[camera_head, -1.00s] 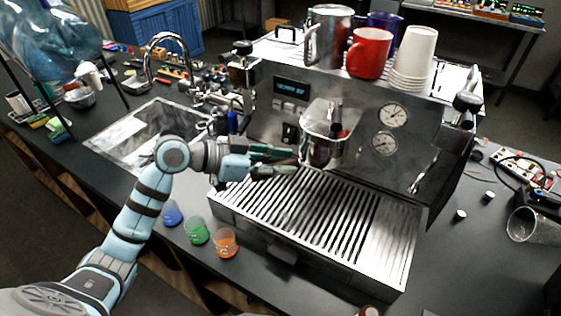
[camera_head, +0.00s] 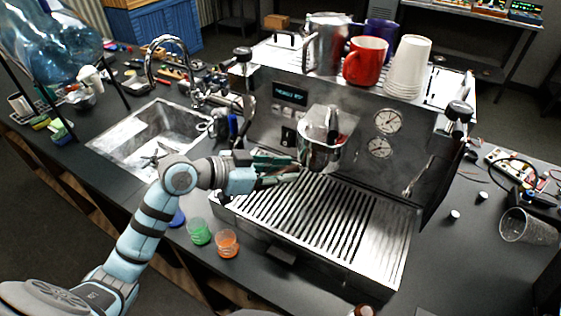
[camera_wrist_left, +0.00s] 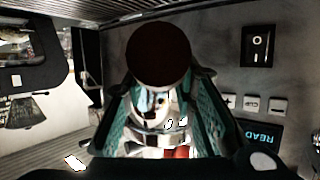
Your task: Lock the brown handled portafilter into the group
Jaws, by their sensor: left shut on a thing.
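The group (camera_head: 322,140) is on the front of the steel espresso machine (camera_head: 365,185), above the drip tray. My left gripper (camera_head: 283,169) reaches in from the left, just left of the group. Its green-padded fingers are shut on the portafilter handle. In the left wrist view the handle's dark brown round end (camera_wrist_left: 158,55) shows between the two fingers (camera_wrist_left: 158,112). In the head view the handle is mostly hidden by the fingers. The portafilter's metal part is at the group, but I cannot tell whether it is locked. My right gripper is out of view.
The slotted drip tray (camera_head: 320,225) lies below. A sink (camera_head: 160,125) is at left. A red mug (camera_head: 366,56) and white cups (camera_head: 408,66) stand on top.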

